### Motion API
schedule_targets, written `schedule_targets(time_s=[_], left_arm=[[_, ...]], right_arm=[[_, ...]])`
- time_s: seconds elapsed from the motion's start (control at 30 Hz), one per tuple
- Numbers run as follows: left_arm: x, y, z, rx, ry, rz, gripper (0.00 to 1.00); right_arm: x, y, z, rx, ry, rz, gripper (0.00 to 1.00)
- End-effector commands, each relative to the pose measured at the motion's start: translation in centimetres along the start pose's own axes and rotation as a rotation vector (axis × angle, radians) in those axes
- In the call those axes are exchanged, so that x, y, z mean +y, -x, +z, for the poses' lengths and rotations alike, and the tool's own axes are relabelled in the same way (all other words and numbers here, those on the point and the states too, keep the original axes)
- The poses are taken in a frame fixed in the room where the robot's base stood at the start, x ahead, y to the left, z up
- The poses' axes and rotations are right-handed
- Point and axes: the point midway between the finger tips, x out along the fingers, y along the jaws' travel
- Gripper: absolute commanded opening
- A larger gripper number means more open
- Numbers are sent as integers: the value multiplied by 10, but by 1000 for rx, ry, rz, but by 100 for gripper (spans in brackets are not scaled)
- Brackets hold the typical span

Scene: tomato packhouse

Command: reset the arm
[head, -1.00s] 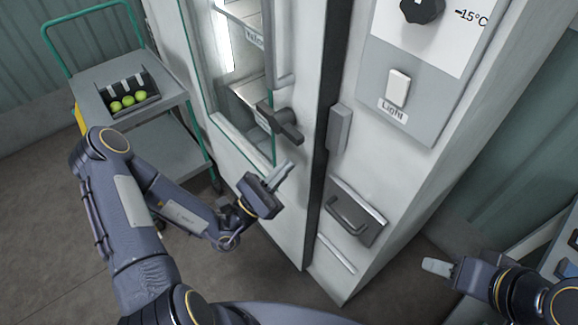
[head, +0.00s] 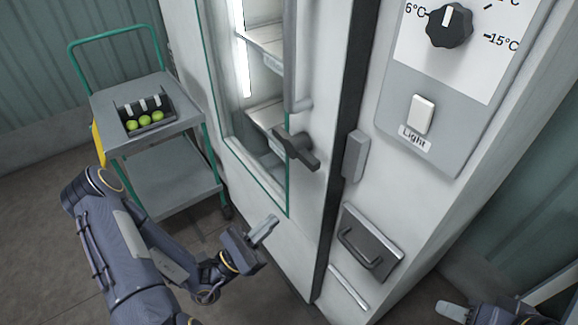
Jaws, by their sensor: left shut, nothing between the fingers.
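My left gripper (head: 264,231) is shut and empty. It is in front of the lower part of the white cabinet door, below the dark door handle (head: 296,149), and apart from it. My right gripper (head: 452,311) is at the bottom right edge, partly cut off by the frame. Its fingertip shows pale grey, and I cannot tell whether it is open or shut. Nothing is seen held in it.
The white cabinet (head: 263,189) has a glass door with lit shelves inside. A green-framed trolley (head: 165,180) at left bears a dark tray (head: 134,131) with green tomatoes (head: 145,120).

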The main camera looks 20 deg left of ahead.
Motion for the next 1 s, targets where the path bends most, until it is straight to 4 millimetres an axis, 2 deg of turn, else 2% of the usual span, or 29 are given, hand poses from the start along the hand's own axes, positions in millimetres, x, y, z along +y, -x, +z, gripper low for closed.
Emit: schedule_targets(time_s=[0.17,0.27,0.37,0.47,0.6,0.73,0.87,1.0], left_arm=[[-2,-2,2,-2,-4,-18,0],[-11,-9,13,-7,-25,-119,0],[-33,-19,32,-11,-69,-323,0],[-63,-22,54,5,-139,-592,0],[-100,-9,75,67,-275,-957,0],[-118,12,87,158,-449,-1253,0],[-119,35,94,276,-672,-1496,0],[-103,53,103,425,-969,-1676,0]], right_arm=[[0,0,0,0,0,0,40],[0,0,0,0,0,0,40],[0,0,0,0,0,0,40],[0,0,0,0,0,0,40],[0,0,0,0,0,0,40],[0,0,0,0,0,0,40],[0,0,0,0,0,0,40],[0,0,0,0,0,0,40]])
